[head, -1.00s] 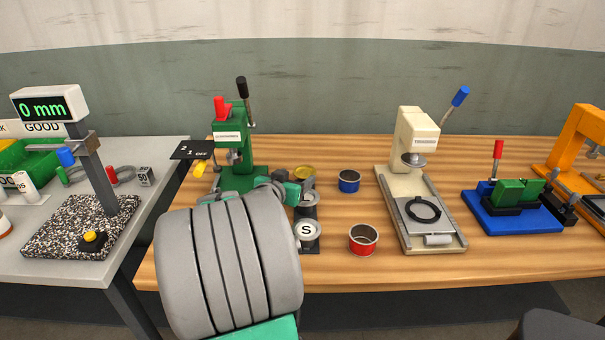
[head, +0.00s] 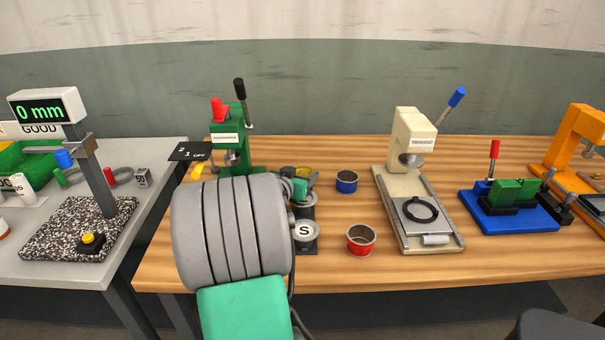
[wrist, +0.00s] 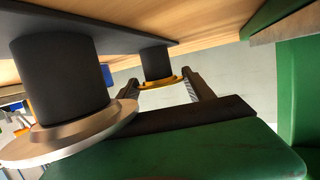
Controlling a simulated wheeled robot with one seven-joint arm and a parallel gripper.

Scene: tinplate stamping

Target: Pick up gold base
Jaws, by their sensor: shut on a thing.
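The gold base (wrist: 160,82) is a thin gold disc at the end of a dark post in the wrist view, which looks upside down. It sits between the two fingers of my gripper (wrist: 163,88), which are shut on it. It still appears at the post. In the head view a sliver of the gold base (head: 303,171) shows behind my gripper (head: 303,186). My arm hides much of the grip there.
A silver disc (wrist: 75,138) on another dark post is close in the wrist view. A disc marked S (head: 306,231) stands in front. Blue (head: 347,186) and red (head: 361,247) cups are to the right. A green press (head: 228,140) stands behind left.

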